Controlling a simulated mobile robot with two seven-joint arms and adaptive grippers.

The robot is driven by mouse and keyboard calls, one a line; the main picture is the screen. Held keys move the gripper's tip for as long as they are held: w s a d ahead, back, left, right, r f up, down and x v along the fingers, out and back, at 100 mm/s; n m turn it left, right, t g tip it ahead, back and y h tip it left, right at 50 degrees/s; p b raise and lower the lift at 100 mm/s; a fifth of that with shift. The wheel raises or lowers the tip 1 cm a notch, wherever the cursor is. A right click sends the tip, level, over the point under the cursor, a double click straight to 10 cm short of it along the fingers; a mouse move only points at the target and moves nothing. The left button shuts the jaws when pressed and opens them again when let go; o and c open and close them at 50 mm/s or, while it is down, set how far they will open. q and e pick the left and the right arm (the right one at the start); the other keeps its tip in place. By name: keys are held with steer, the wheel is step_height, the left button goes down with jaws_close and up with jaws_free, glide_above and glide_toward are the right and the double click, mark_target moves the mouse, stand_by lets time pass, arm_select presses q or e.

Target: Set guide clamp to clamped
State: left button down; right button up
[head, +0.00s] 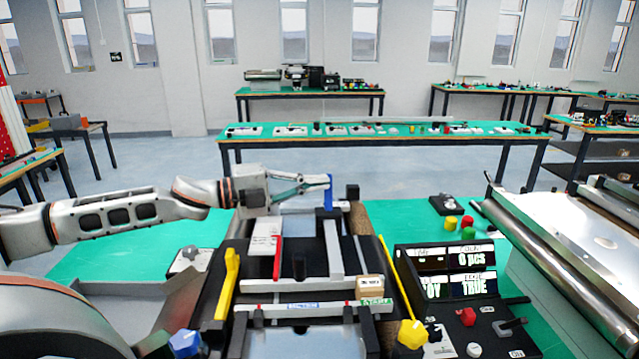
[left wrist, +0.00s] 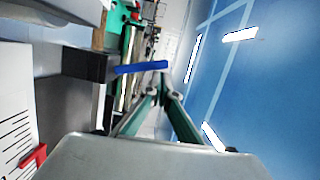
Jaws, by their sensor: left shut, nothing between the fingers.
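A blue lever (head: 328,195), which looks like the guide clamp's handle, stands upright at the far end of the mini conveyor's guide rail (head: 333,248). It also shows in the left wrist view as a blue bar (left wrist: 140,68). My left gripper (head: 322,181) reaches in from the left at the lever's upper part. Its fingers are shut with nothing between them. In the left wrist view the fingertips (left wrist: 163,78) are at the end of the blue bar; I cannot tell whether they touch it. My right gripper is not in view.
A red pointer (head: 277,258) and a cardboard-coloured box (head: 369,288) are on the conveyor. Yellow levers (head: 228,283) flank it. A display panel (head: 445,275) and a large metal roller machine (head: 560,235) stand to the right.

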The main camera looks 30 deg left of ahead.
arm_select(q)
steer(key=shift+w+a+f, duration=0.1)
steer(key=shift+r, duration=0.4)
step_height(320, 180, up, 9)
stand_by(0.5)
steer(key=shift+r, duration=0.1)
stand_by(0.5)
